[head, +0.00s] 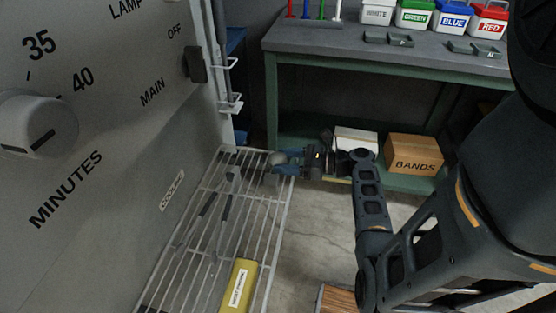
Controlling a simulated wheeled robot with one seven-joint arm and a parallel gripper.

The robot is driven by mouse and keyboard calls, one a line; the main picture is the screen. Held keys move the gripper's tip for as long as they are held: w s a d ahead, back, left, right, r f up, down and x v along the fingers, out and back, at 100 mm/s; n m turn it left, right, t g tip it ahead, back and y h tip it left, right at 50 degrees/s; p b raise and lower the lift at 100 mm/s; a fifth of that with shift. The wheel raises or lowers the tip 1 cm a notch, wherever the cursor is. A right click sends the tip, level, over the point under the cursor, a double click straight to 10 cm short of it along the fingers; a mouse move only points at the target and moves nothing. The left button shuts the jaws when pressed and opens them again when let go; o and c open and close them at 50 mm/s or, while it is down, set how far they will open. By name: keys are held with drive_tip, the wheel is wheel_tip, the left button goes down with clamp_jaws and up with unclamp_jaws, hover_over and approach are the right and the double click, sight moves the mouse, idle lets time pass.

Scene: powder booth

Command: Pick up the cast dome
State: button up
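My gripper (284,162) is at the far right part of the wire rack (283,222), reaching in from the right. Its fingers are small and dark here, and I cannot make out whether they are apart or closed. A small grey rounded shape, possibly the cast dome (271,180), shows on the rack just below and left of the fingers. It is partly hidden by them. I cannot tell whether the fingers touch it.
Grey tongs (212,208) and a yellow labelled box (240,284) lie on the rack. A grey control panel (110,130) rises at left. Behind stands a green-framed bench (400,62) with several labelled tubs; a BANDS box (414,155) sits below. Some floor is clear right of the rack.

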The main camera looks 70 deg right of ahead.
drive_tip(key=c, duration=0.6)
drive_tip(key=shift+r, duration=0.15)
